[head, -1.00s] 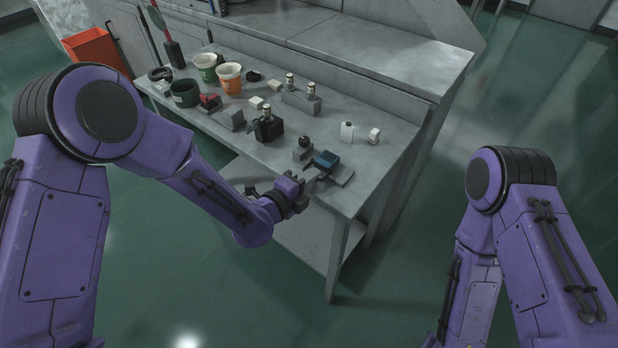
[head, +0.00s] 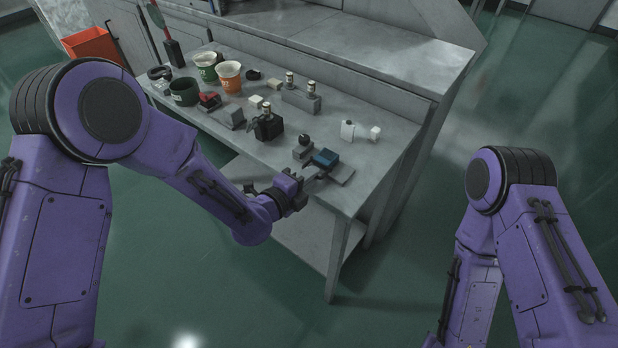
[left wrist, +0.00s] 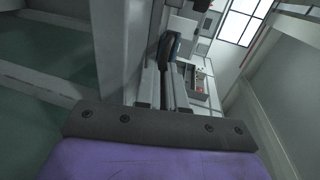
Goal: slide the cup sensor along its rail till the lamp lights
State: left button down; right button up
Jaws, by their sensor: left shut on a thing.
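The cup sensor appears as a blue block (head: 326,158) on a flat grey rail plate (head: 343,176) near the front right corner of the bench. My left gripper (head: 312,184) reaches it from the front and is shut on it. In the left wrist view the blue and dark sensor (left wrist: 169,47) shows at the far end of my fingers (left wrist: 168,88). A dark round knob on a grey block (head: 303,148) stands just left of the sensor; I cannot tell whether it is the lamp. No lit lamp is apparent. My right gripper is out of view.
A black box with a silver top (head: 268,127) stands left of the sensor. A white bottle (head: 347,130) and a white cube (head: 375,134) lie behind it. Green and orange cups (head: 229,77) stand farther left. The bench's front edge (head: 270,169) is close to my left arm.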

pick_arm(q)
jog(key=c, duration=1.5)
grip_release()
jog(key=shift+a, duration=0.1)
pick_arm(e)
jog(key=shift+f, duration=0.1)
